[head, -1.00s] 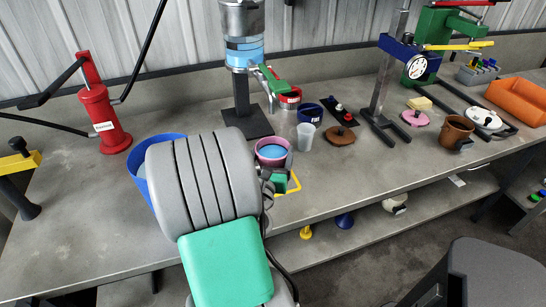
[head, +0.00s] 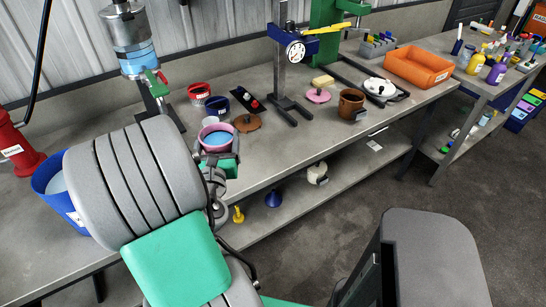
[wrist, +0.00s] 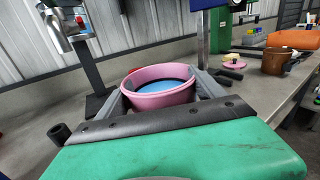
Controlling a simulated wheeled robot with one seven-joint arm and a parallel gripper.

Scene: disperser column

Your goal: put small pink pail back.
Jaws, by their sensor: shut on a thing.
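The small pink pail (head: 216,136), holding blue liquid, is near the bench's front edge in the head view. It also shows in the middle of the wrist view (wrist: 158,98), upright, with its rim clear. My gripper (wrist: 160,88) is shut on it, with one grey finger on each side. In the head view my arm hides most of the gripper and the pail's lower part. The pail seems a little above the bench, but its underside is hidden.
A dark blue pail (head: 217,105), a red pail (head: 199,93) and a brown lid (head: 247,123) stand close behind the pink pail. The disperser column (head: 131,45) is at back left. A brown pot (head: 351,103) and pink lid (head: 318,96) are farther right. A blue bucket (head: 57,190) is left.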

